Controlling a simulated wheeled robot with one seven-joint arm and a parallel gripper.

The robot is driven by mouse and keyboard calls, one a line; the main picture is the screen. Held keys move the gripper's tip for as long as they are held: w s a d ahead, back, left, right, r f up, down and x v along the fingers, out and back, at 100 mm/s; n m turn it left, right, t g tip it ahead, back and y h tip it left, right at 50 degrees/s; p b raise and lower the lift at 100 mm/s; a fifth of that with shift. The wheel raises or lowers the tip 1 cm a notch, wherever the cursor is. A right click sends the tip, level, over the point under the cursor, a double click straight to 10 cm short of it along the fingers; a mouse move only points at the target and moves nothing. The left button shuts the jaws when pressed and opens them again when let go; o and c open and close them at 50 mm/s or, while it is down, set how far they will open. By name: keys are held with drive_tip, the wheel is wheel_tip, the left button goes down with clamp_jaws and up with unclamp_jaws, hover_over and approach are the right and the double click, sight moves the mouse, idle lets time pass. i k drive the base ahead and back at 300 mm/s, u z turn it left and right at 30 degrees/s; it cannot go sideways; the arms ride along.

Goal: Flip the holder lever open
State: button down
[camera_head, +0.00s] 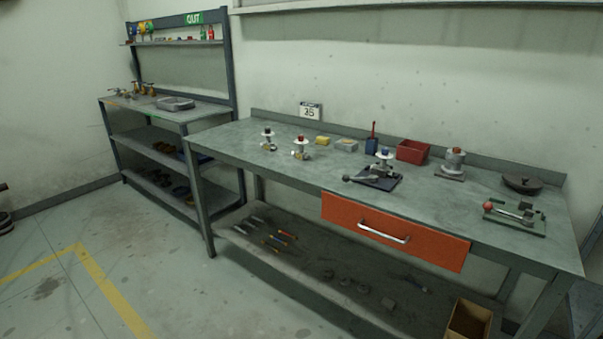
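A dark holder (380,184) with a flat base stands on the workbench (300,176) near its front edge, above the orange drawer. A blue-topped valve part (384,154) stands upright at it. A dark lever-like bar (354,178) reaches out to the left, low over the base; its exact pose is too small to tell. Further right, a green-based fixture (520,221) carries a pale bar with a red knob (527,217), lying low across it. I cannot tell for sure which of the two has the holder lever. My gripper is not in view.
Valves with a black top (267,140) and a red top (300,148) stand left on the bench. A red bin (412,151), grey press-like device (453,163) and dark disc (522,184) line the back. The orange drawer (393,231) is shut.

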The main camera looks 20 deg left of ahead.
sight(345, 178)
drive_tip(key=u, duration=0.75)
drive_tip(key=i, duration=1.1)
drive_tip(key=u, duration=0.6)
